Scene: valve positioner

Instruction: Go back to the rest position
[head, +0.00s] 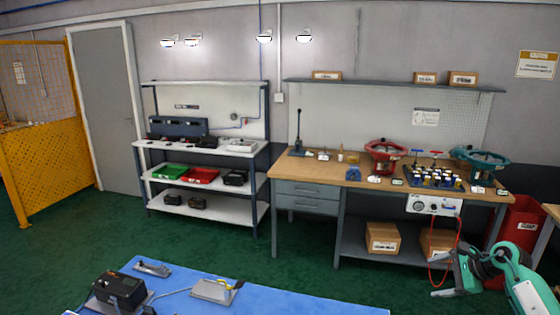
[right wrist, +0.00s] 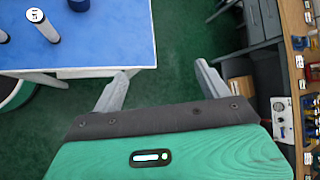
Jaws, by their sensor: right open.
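My right gripper (head: 446,278) is at the lower right of the head view, at the end of my green and white arm. It hangs over the green floor, in front of the workbench and right of the blue table. In the right wrist view its two grey fingers (right wrist: 163,82) are spread apart with only green floor showing between them. It is open and empty. My left gripper is not in view.
The blue table (head: 300,302) carries a black box-shaped device (head: 118,289) and a metal plate (head: 215,291). The wooden workbench (head: 325,172) behind holds red and teal handwheel valves. A red bin (head: 518,226) stands at right. Open floor (head: 225,250) lies between.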

